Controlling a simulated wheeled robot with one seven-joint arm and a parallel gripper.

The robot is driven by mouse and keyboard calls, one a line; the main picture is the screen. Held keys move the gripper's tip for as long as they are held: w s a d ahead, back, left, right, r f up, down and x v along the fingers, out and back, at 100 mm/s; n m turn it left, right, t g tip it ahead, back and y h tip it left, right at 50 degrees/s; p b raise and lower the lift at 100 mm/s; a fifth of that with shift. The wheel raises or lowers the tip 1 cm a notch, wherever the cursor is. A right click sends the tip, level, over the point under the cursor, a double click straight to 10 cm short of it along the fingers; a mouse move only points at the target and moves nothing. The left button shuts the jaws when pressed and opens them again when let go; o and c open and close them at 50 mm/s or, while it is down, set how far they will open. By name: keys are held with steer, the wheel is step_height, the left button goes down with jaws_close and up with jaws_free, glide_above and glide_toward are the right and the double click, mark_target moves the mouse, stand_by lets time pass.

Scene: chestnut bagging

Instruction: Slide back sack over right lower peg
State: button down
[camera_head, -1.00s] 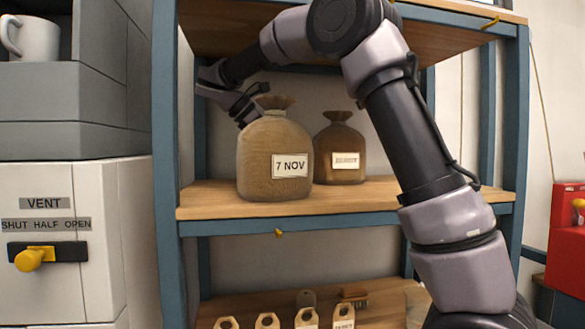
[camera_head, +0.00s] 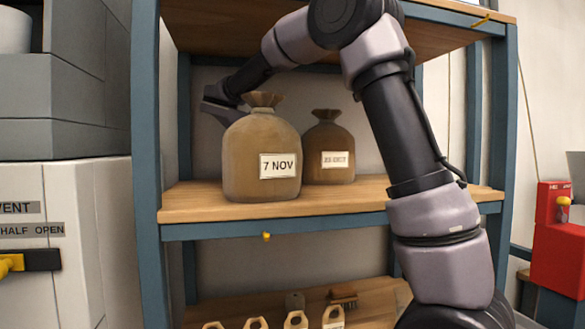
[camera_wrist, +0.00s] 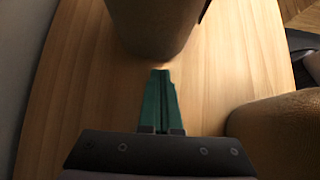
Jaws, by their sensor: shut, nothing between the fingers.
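The back sack (camera_head: 328,155) is brown with a tied neck and a pale label. It stands upright on the middle shelf, behind and right of the front sack (camera_head: 262,160) labelled 7 NOV. My gripper (camera_wrist: 160,75) is shut and empty, its green fingers pointing at what looks like the back sack (camera_wrist: 152,25), with a small gap. The front sack seems to be at the right of the wrist view (camera_wrist: 280,135). In the head view the fingers are hidden behind the front sack. A yellow peg (camera_head: 266,236) sticks out under the middle shelf edge; my arm hides part of that edge's right side.
The middle shelf (camera_head: 200,205) has bare wood left of the sacks. Blue posts flank the rack. Wooden tags (camera_head: 295,320) and a brush (camera_head: 343,297) lie on the lower shelf.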

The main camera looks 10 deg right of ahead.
mark_target(346, 157)
steer(key=shift+d, duration=1.15)
steer(key=d, duration=1.7)
steer(key=shift+d, duration=0.25)
steer(key=shift+r, duration=0.1)
steer(key=v, duration=0.3)
steer(key=shift+a+r, duration=0.1)
steer(key=shift+a, duration=0.05)
steer(key=a, duration=1.1)
steer(key=shift+a, duration=0.4)
